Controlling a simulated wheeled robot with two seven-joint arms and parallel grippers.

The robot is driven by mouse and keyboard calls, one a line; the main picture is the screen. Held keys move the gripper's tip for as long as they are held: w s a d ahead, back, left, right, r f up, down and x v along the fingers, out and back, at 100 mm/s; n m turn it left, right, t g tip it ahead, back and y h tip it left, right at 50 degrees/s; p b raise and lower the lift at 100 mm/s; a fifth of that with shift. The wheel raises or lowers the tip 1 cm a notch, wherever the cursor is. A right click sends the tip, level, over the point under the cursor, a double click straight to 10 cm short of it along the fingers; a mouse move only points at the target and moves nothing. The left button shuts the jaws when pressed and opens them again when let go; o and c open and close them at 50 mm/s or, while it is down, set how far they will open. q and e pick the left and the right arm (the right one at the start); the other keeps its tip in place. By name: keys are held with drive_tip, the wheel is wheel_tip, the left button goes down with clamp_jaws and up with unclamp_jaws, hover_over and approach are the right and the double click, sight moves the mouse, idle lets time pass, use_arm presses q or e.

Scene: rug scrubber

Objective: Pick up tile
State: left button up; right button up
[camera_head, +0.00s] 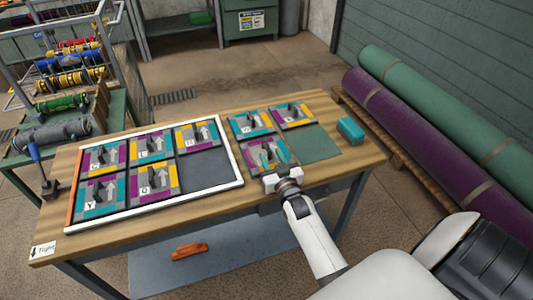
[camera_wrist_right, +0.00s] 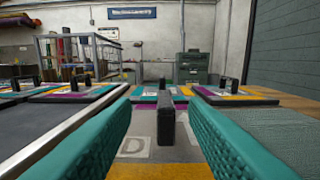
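My right gripper (camera_head: 268,158) is low over the nearest loose tile (camera_head: 287,152), right of the white-framed tray (camera_head: 238,164). In the right wrist view its two teal fingers (camera_wrist_right: 165,135) are apart. The tile's upright black handle (camera_wrist_right: 166,118) stands between them, with a gap on each side. A letter D shows on this tile in front of the handle. Two more loose tiles lie behind it, one at the left (camera_head: 250,124) and one at the right (camera_head: 293,115). My left gripper is not in view.
The tray holds several tiles (camera_head: 152,182) and has a bare dark slot (camera_head: 204,168) at its near right. A green mat (camera_head: 315,145) and a teal block (camera_head: 350,130) lie on the table at the right. A hammer-like tool (camera_head: 43,170) is at the left edge. Rolled rugs (camera_head: 440,125) lie beyond.

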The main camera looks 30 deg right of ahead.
sight(267, 145)
drive_tip(key=shift+w+d, duration=0.1)
drive_tip(key=shift+w, duration=0.25)
drive_tip(key=shift+w+d, duration=0.1)
drive_tip(key=shift+w, duration=0.2)
drive_tip(key=x, duration=0.3)
drive_tip(key=shift+w+d, duration=0.25)
drive_tip(key=shift+w+d+f, duration=0.1)
drive_tip(key=shift+w, duration=0.35)
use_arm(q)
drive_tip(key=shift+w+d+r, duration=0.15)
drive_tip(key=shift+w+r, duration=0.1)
use_arm(e)
clamp_jaws()
